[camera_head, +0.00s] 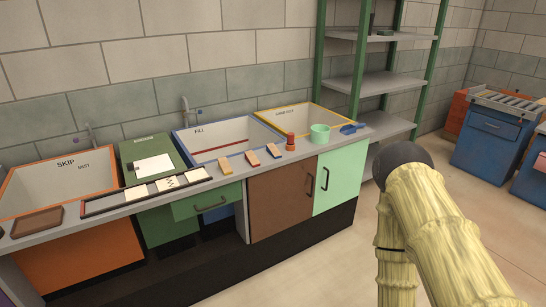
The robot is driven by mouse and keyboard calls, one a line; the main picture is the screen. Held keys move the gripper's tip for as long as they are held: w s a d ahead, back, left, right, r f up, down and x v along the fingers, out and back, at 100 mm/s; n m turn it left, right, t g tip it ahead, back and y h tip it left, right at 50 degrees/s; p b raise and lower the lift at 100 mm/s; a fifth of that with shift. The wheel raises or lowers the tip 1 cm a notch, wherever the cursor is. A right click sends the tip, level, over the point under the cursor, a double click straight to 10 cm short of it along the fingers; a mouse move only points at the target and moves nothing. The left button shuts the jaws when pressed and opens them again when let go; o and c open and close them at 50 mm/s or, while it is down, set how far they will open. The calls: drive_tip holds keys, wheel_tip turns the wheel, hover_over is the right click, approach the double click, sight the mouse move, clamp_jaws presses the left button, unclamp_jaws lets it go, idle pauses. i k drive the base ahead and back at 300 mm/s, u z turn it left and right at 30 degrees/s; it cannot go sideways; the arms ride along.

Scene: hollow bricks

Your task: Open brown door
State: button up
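The brown door (280,201) is in the head view, on the front of the counter right of centre. It looks shut, flush with the cabinet front. A dark upright handle (312,187) sits near its right edge. A pale green door (338,177) adjoins it on the right, also looking shut, with a dark handle (325,179) near its left edge. My arm, pale and ribbed with a dark round joint, stands at the right, apart from the doors in the picture. My gripper is not in view.
The grey counter (220,184) bears basins, a green cup (319,133) and small blocks. A green drawer (207,203) left of the brown door looks slightly pulled out. Green-posted shelves (390,84) stand right of the counter. Blue cabinets (484,142) stand far right. Floor in front of the doors looks clear.

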sight(281, 199)
drive_tip(key=u, duration=0.7)
drive_tip(key=i, duration=1.65)
drive_tip(key=z, duration=0.85)
